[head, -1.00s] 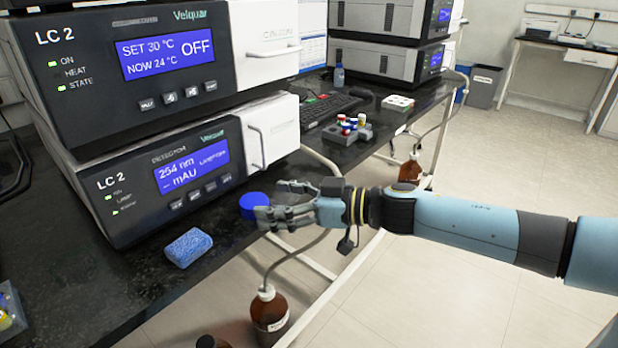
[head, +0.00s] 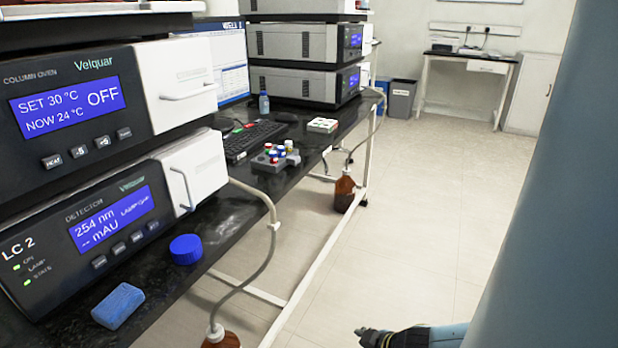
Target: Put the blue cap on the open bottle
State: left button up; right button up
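The blue cap (head: 186,249) lies on the black bench top near its front edge, in front of the lower detector unit. My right gripper (head: 368,335) shows only partly at the bottom edge of the head view, over the floor and well to the right of the cap. Its fingers are too cut off to tell whether they are open or shut. My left gripper is out of view. A brown bottle (head: 221,341) with a tube in its neck is cut off at the bottom edge. Another brown bottle (head: 344,193) with a tube stands farther back on the floor. I cannot make out an uncapped bottle.
A blue sponge (head: 118,305) lies left of the cap. A grey vial rack (head: 275,163), keyboard (head: 252,139) and small clear bottle (head: 263,104) stand farther along the bench. Stacked instruments line its back. A tube hangs over the front edge. The floor (head: 420,220) to the right is open.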

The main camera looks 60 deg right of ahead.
jog(key=s+a+f+g, duration=0.2)
jog(key=s+a+f, duration=0.1)
jog(key=s, duration=0.3)
jog(key=s+a+f+g, duration=0.2)
jog(key=s+a+f, duration=0.2)
jog(key=s, duration=0.3)
jog(key=s+a+f+g+y, duration=0.1)
jog(key=s+a+f+g, duration=0.2)
jog(key=s+a, duration=0.3)
jog(key=shift+s+f, duration=0.5)
jog(key=shift+s, duration=0.1)
jog(key=shift+o, duration=0.2)
